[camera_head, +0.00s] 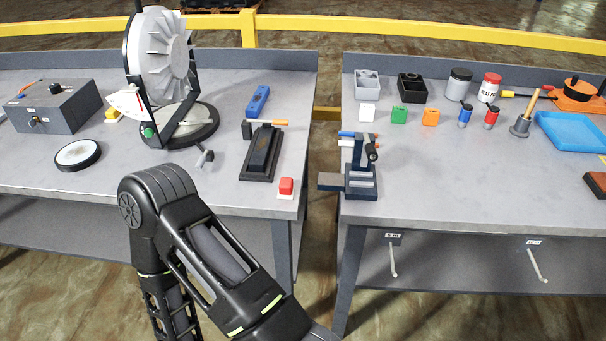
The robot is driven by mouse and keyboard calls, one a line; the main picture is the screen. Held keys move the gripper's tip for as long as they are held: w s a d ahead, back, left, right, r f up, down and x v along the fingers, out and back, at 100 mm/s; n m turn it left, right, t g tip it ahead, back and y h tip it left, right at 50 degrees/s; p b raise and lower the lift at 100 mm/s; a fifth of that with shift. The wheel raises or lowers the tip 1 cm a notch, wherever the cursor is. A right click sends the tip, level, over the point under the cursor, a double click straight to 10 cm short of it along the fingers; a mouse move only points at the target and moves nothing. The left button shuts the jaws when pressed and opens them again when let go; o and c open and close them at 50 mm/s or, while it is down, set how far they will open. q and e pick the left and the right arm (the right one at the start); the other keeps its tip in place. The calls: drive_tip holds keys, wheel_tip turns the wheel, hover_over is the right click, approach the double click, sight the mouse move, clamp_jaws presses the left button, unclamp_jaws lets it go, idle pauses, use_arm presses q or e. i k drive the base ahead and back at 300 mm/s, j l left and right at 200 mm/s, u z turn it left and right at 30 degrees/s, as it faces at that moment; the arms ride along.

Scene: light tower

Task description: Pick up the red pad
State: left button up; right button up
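Neither of my grippers is in view. One of my arms shows its black elbow and links below and in front of the left bench, and nothing of its fingers can be seen.
A black block on a plate (260,155) lies just left of the red block. A large fan-like wheel stand (160,60) rises farther left. A gap separates the benches; a blue-grey vise-like fixture (360,180) stands at the right bench's (440,200) near corner.

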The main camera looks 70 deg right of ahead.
sight(287, 187)
drive_tip(key=k+l, duration=0.95)
drive_tip(key=i+l+u, duration=0.05)
drive_tip(key=l, duration=0.05)
